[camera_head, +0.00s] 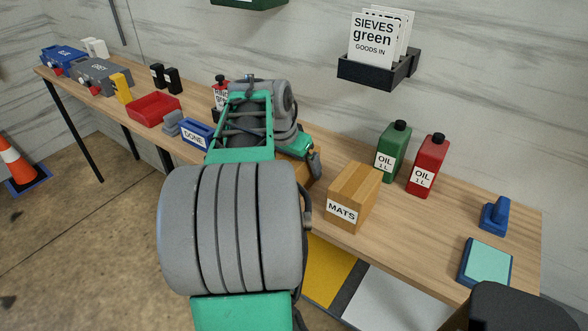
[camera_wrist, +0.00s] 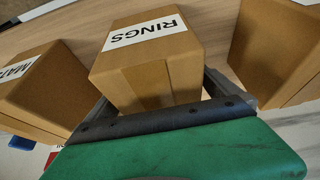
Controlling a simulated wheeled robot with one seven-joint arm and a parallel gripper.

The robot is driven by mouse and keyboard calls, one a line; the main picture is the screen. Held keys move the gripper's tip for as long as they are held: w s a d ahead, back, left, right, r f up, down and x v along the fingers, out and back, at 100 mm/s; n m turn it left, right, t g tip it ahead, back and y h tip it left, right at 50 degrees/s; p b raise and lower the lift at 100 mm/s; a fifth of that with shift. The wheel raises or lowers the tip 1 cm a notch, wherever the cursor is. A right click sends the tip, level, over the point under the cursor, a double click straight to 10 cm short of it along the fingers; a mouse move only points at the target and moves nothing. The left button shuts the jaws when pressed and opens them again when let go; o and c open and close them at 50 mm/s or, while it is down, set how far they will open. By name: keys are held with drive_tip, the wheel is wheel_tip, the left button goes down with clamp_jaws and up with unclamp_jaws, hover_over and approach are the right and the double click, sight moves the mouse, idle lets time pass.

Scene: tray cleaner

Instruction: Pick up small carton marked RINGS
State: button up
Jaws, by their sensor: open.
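The small RINGS carton (camera_wrist: 150,66) is a brown box with a white label, in the middle of the wrist view. My gripper (camera_wrist: 160,94) is open, with its fingers at either side of the carton's near part. I cannot tell whether either finger touches it. In the head view my arm hides most of that spot. A brown carton side (camera_head: 302,172) shows just under my gripper (camera_head: 303,152), with its label hidden.
A MATS carton (camera_wrist: 40,88) stands at left in the wrist view, and another brown carton (camera_wrist: 277,50) at right. On the wooden bench, a green oil can (camera_head: 391,152) and red oil can (camera_head: 427,166) stand right of my arm. A blue DONE bin (camera_head: 197,134) is left.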

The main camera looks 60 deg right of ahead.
drive_tip(key=shift+f+b, duration=0.25)
drive_tip(key=shift+b, duration=0.05)
idle(0.4)
drive_tip(key=shift+c, duration=0.4)
drive_tip(key=shift+r, duration=0.1)
drive_tip(key=c, duration=2)
